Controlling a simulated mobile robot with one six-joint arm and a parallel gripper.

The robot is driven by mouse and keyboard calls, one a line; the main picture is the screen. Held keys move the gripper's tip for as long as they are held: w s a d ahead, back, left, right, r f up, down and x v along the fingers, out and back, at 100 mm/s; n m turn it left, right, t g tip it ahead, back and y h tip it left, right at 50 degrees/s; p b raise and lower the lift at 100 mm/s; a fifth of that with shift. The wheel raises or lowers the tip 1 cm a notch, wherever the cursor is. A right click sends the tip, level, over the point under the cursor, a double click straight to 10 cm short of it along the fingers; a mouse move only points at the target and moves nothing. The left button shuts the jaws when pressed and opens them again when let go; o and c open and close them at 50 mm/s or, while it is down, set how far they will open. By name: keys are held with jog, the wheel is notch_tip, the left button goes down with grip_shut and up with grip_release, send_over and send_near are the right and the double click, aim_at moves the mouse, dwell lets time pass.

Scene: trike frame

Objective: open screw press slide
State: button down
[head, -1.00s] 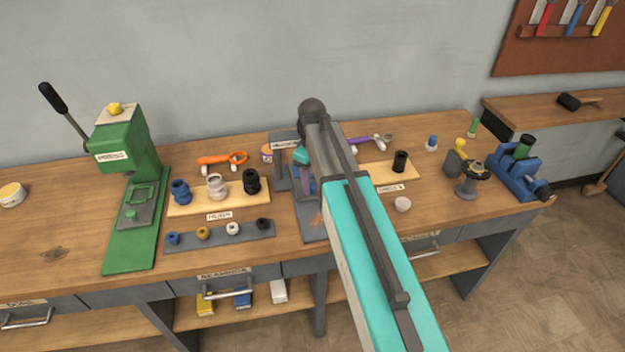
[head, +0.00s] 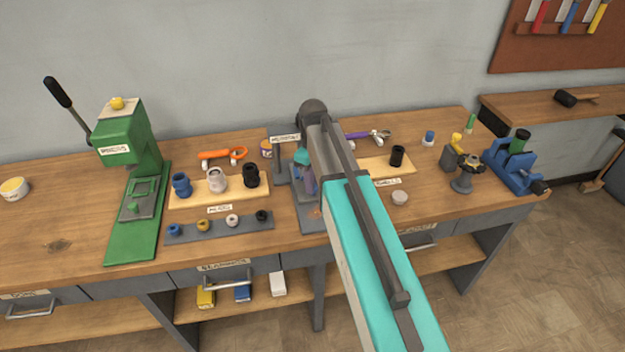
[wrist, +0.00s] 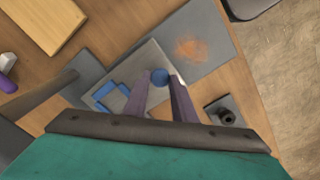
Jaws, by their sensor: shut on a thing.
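The screw press is grey and stands mid-bench, with its labelled upright frame (head: 283,140) partly behind my arm in the head view. In the wrist view its dark grey base plate (wrist: 215,62) carries an orange-brown patch, and a lighter grey slide plate (wrist: 146,56) lies on it with a blue fixture (wrist: 108,92). A round blue knob (wrist: 160,76) is at the slide plate's edge, between my fingertips. My gripper (wrist: 160,84) is shut on the blue knob, and its purple fingers reach down on both sides. In the head view my arm hides most of the press.
A green lever press (head: 130,150) stands at left. A small black socket (wrist: 224,115) sits close to my right finger. A blue vise (head: 515,165) is at far right.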

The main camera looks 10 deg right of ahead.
jog(key=s, duration=1.1)
jog(key=shift+s, duration=0.2)
jog(key=c, duration=1.5)
grip_release()
jog(key=shift+o, duration=0.2)
jog(key=shift+r, duration=0.1)
notch_tip(320, 180, up, 14)
jog(key=b, duration=0.3)
jog(key=shift+f, duration=0.2)
jog(key=shift+f, duration=0.1)
